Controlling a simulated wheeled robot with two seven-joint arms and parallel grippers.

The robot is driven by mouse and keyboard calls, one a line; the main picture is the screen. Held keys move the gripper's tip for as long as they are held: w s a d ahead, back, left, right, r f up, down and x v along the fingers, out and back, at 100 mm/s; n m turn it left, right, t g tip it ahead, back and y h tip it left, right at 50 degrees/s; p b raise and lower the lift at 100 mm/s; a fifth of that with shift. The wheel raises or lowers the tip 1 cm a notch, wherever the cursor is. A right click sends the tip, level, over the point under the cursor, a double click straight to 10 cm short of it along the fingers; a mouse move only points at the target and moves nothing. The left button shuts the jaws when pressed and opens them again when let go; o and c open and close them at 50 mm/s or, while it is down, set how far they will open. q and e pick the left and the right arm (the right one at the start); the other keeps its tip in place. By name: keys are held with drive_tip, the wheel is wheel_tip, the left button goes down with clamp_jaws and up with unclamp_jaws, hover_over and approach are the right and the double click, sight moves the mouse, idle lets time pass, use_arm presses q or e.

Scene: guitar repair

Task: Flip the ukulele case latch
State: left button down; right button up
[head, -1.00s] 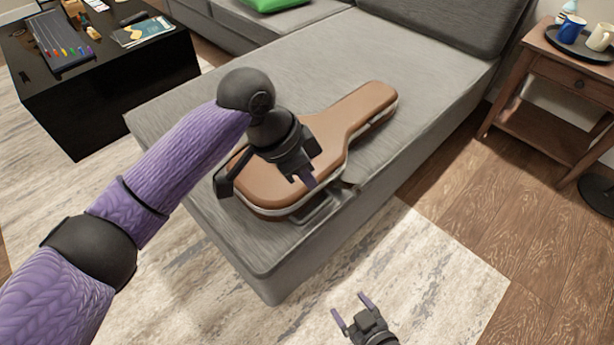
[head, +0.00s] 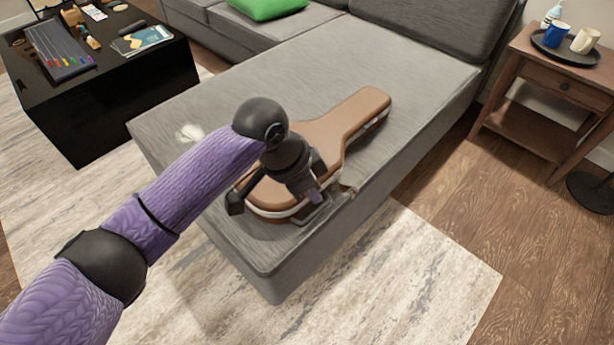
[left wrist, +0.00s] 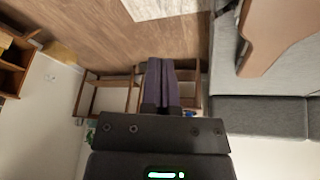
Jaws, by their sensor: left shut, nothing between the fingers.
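The ukulele case (head: 355,118) is tan-brown with a pale band around its side. It lies flat and closed on the grey chaise, neck pointing to the far right. It also shows at the upper right of the left wrist view (left wrist: 277,30). A dark handle (head: 318,216) is at its near side. A small metallic part (head: 346,188) near the handle may be a latch, too small to tell. My left gripper (head: 315,197) is shut and empty, over the case's near edge by the handle, hiding part of the body. Its shut fingers show in the left wrist view (left wrist: 171,82).
The grey chaise (head: 300,65) has free room behind the case. A white patch (head: 190,132) lies on it at left. A black table (head: 125,95) with small items stands at left, a wooden side table (head: 550,80) with mugs at right. The rug in front is clear.

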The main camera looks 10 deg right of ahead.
use_arm(q)
drive_tip(key=shift+f, duration=0.15)
